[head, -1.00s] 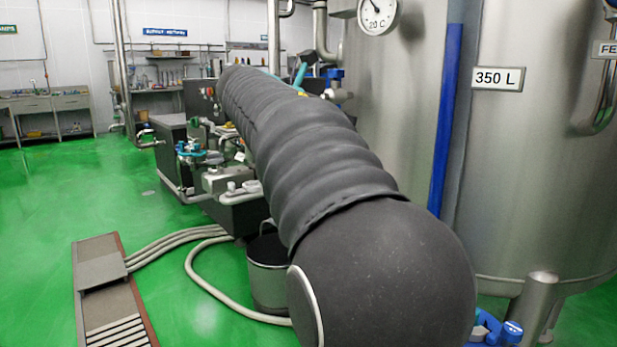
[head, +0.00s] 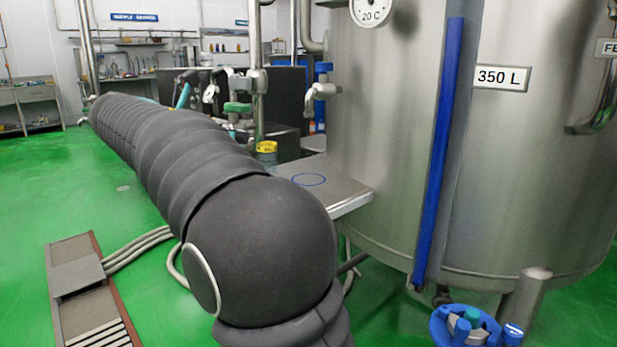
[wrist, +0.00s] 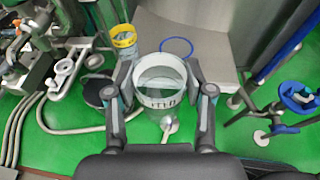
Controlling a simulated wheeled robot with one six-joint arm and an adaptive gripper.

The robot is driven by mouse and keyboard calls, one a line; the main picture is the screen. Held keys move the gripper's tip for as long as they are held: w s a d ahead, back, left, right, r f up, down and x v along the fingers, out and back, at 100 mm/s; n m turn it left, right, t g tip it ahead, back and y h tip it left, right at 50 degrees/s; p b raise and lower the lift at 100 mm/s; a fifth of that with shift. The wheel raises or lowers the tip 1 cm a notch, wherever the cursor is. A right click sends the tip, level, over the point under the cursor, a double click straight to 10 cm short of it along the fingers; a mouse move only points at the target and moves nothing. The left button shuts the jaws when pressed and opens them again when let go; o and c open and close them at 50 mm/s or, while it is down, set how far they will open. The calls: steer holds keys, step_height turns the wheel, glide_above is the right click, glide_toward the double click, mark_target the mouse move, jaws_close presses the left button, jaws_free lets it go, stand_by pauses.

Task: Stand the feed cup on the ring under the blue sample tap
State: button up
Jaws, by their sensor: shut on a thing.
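The cup looks empty and about upright, over the near edge of the steel shelf. The blue ring (wrist: 177,46) lies on the shelf beyond the cup, apart from it. The ring also shows in the head view (head: 309,179), uncovered. A tap with a blue handle (head: 322,69) is on the tank's left side, above and behind the ring. My arm hides the cup in the head view.
A yellow-banded container (head: 267,147) stands left of the ring; it also shows in the wrist view (wrist: 123,40). A green-handled valve (head: 237,107) and pipes are behind. The large tank (head: 400,150) bounds the right. The shelf (head: 338,187) around the ring is clear.

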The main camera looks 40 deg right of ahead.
steer(key=shift+s+d+r+m+g, duration=0.1)
steer(key=shift+s+d+m+g, duration=0.1)
steer(key=shift+s+m+g, duration=0.4)
steer(key=shift+s+d, duration=0.2)
steer(key=shift+d, duration=0.05)
steer(key=w+d+b, duration=0.1)
steer(key=w+d, duration=0.1)
steer(key=d, duration=1.8)
steer(key=shift+s+a+f+b, duration=0.15)
steer(key=shift+f+b, duration=0.3)
steer(key=shift+f, duration=0.65)
steer(key=shift+a+f+b, duration=0.2)
steer(key=shift+f+b, duration=0.25)
steer(key=shift+f, duration=0.7)
steer(key=shift+s+a+f+b, duration=0.15)
steer(key=shift+f+b, duration=0.3)
steer(key=shift+f, duration=0.65)
steer(key=shift+d+f, duration=0.15)
steer(key=shift+d, duration=0.05)
steer(key=shift+f, duration=0.1)
steer(key=o, duration=1.2)
